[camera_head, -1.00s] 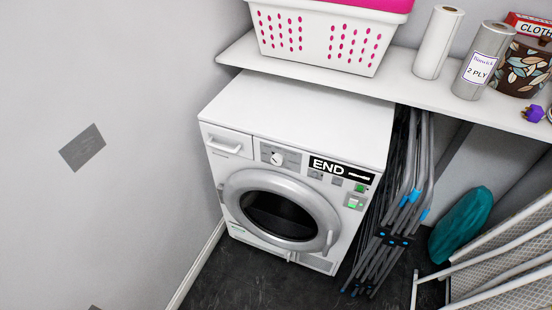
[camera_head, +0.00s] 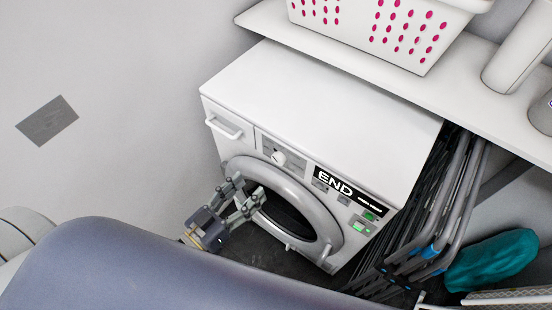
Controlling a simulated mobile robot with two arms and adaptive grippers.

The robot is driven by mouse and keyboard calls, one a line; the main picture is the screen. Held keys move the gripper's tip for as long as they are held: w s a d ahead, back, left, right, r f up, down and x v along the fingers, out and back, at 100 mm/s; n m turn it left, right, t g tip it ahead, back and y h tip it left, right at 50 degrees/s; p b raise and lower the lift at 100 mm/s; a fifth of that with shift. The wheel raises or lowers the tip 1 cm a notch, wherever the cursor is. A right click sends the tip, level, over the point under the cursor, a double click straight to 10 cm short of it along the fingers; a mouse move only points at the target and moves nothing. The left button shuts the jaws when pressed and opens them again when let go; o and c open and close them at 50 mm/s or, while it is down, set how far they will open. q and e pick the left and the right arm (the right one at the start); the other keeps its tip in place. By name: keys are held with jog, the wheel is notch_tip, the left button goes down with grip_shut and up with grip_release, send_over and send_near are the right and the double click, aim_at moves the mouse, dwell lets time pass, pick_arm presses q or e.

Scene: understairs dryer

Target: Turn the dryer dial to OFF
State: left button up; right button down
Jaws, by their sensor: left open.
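The white dryer (camera_head: 318,88) stands against the wall under the shelf. Its round white dial (camera_head: 279,157) sits on a grey panel at the upper front, left of the black display (camera_head: 348,189) that reads END. The dial's exact setting is too small to read. My left gripper (camera_head: 246,192) is open and empty, in front of the left part of the round door (camera_head: 318,200), below and left of the dial. It appears apart from the dial. My right gripper is not in view.
A white shelf (camera_head: 400,80) overhangs the dryer, with a laundry basket (camera_head: 390,35) and paper rolls (camera_head: 520,55) on it. A folded rack (camera_head: 440,205) stands close on the dryer's right. A teal bag (camera_head: 492,260) lies beyond it. A wall (camera_head: 120,130) bounds the left.

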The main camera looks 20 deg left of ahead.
aim_at(277, 161)
pick_arm(q)
jog(key=x, duration=0.8)
jog(key=shift+w+p, duration=0.3)
jog(key=shift+w+d, duration=0.3)
jog(key=shift+w, duration=0.25)
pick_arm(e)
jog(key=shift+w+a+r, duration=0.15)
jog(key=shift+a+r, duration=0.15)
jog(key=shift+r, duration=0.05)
pick_arm(q)
jog(key=c, duration=1.1)
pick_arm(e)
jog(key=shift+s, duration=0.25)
